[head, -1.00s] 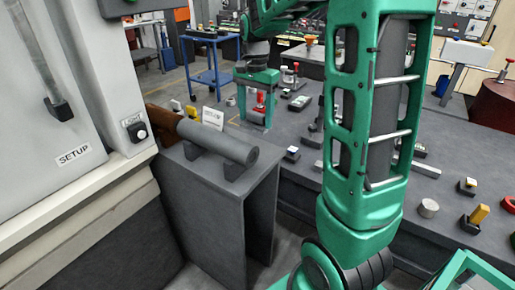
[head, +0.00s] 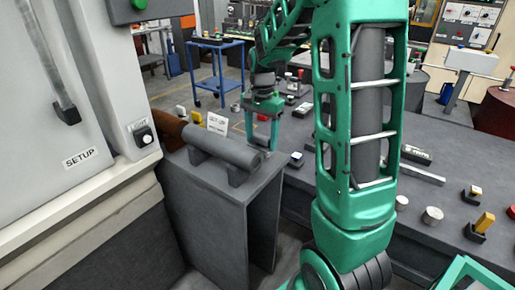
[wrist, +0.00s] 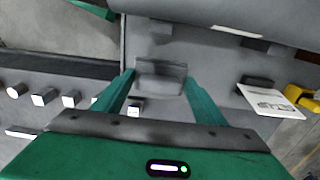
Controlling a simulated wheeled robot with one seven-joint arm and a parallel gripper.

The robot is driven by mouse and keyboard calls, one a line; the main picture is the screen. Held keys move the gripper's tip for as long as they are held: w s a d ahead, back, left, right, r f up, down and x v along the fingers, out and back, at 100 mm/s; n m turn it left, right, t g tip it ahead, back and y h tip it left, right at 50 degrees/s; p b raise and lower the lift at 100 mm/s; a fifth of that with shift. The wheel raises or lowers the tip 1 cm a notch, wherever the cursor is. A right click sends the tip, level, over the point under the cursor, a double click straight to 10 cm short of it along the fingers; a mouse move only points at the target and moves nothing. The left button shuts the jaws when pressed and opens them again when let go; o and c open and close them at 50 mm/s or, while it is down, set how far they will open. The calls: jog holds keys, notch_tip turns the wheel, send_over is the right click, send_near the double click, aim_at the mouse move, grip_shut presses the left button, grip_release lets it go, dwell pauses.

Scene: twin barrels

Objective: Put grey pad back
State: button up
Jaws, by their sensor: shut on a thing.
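My gripper (head: 264,132) is at the near-left edge of the grey bench, just beyond the right end of a grey cylinder in the head view. In the wrist view its two green fingers (wrist: 162,98) stand on either side of a small grey pad (wrist: 160,78), and the gripper is shut on it. The pad cannot be made out in the head view. Whether its underside touches a surface cannot be told.
The grey cylinder (head: 222,147) lies in cradles on a dark stand (head: 205,205). A white card (head: 217,123) stands behind it. The bench (head: 350,130) carries several small blocks and knobs. A white machine (head: 100,60) marked SETUP is at left.

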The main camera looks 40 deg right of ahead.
aim_at(261, 145)
notch_tip(261, 145, down, 4)
jog(key=shift+r, duration=0.25)
jog(key=o, duration=1.1)
notch_tip(261, 145, up, 12)
jog(key=shift+f, duration=0.2)
jog(key=shift+s+r, duration=0.1)
jog(key=shift+r, duration=0.1)
jog(key=s+a+f+n, duration=0.1)
jog(key=s+f+n, duration=0.1)
jog(key=s, duration=0.7)
jog(key=s+a+f+n, duration=0.1)
jog(key=s+n, duration=0.2)
jog(key=s, duration=0.7)
jog(key=s+a+f+n, duration=0.1)
jog(key=s+f+n, duration=0.1)
jog(key=s, duration=0.7)
jog(key=shift+s+a+f+n, duration=0.15)
jog(key=shift+f+n, duration=0.15)
